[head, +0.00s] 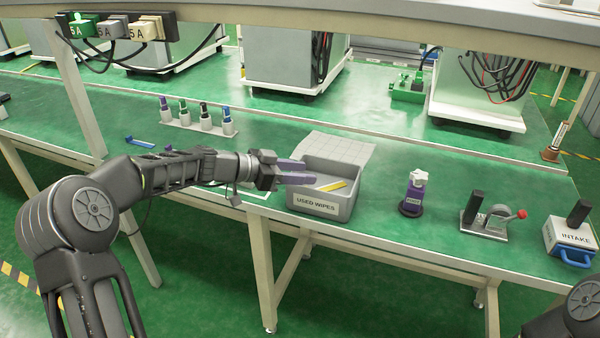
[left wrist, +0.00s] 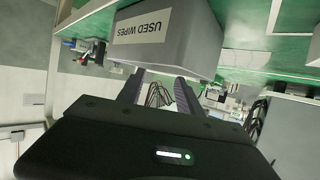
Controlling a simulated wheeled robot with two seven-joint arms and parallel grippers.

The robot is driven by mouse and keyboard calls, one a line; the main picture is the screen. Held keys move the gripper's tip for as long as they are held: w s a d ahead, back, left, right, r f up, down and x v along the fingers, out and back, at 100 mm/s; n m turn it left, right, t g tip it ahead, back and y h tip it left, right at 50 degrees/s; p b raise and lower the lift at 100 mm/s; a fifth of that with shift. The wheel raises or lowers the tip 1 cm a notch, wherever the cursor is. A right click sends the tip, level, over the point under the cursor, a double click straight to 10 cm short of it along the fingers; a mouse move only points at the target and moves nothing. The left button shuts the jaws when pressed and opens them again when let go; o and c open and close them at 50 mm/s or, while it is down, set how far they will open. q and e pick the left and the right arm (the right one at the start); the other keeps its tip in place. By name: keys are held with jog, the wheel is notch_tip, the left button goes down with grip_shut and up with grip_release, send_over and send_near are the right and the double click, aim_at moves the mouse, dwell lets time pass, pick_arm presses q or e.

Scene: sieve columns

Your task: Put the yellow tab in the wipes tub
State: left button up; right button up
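My right gripper is not in view.
A rack of small bottles (head: 198,122) stands behind my left arm, and a blue piece (head: 140,143) lies left of it. Right of the tub are a purple bottle (head: 414,193), a metal fixture with a red knob (head: 490,216) and an INTAKE box (head: 570,240).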

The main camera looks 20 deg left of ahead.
pick_arm(q)
jog(key=r+p, duration=0.1)
jog(key=p, duration=0.1)
jog(key=shift+r+p, duration=0.25)
jog(key=shift+p, duration=0.05)
jog(key=shift+s+a, duration=0.15)
jog(key=shift+a, duration=0.15)
jog(key=b+v, duration=0.1)
jog(key=v, duration=1)
jog(key=shift+s, duration=0.1)
